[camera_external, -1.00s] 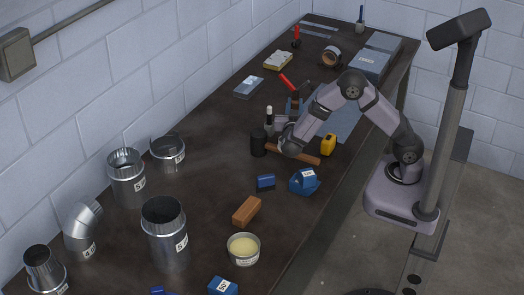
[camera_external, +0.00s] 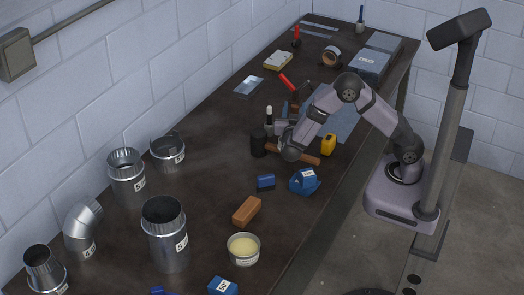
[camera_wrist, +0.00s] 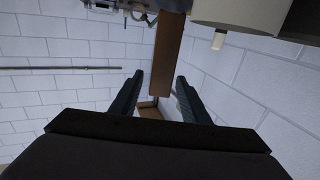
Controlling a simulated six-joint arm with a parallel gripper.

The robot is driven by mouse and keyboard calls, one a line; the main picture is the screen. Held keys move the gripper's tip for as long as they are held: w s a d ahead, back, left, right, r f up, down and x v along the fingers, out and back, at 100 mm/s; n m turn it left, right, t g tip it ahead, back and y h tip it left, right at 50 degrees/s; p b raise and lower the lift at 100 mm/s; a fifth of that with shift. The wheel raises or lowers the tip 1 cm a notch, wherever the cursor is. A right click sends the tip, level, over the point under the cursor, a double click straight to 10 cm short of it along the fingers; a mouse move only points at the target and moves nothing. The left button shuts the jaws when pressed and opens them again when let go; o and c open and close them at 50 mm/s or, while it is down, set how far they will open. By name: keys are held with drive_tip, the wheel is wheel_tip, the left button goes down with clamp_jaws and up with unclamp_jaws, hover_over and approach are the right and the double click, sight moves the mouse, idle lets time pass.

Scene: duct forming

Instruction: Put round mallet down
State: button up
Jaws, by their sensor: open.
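The round mallet lies on the dark workbench (camera_external: 205,215) in the external view. Its black round head (camera_external: 258,143) is at the left, and its brown wooden handle (camera_external: 309,157) runs right. My gripper (camera_external: 284,140) is low over the bench at the handle, just right of the head, and hides part of the handle. In the wrist view my gripper (camera_wrist: 158,88) has its two dark fingers spread apart. A brown bar (camera_wrist: 167,55), which looks like wood, shows between and beyond them. Whether the fingers touch the handle cannot be told.
A yellow tape measure (camera_external: 328,144) is right of the handle. Blue blocks (camera_external: 303,181), a wooden block (camera_external: 246,210) and a tin (camera_external: 243,249) lie nearer. Metal ducts (camera_external: 166,235) stand left. A red-handled tool (camera_external: 287,82) lies behind. Bare bench lies left of the mallet head.

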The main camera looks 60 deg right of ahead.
drive_tip(key=shift+r, duration=0.15)
drive_tip(key=b+v, duration=0.2)
drive_tip(key=v, duration=0.3)
drive_tip(key=shift+a, duration=0.25)
wheel_tip(320, 180, up, 7)
drive_tip(key=shift+d+b, duration=0.25)
drive_tip(key=shift+b, duration=0.05)
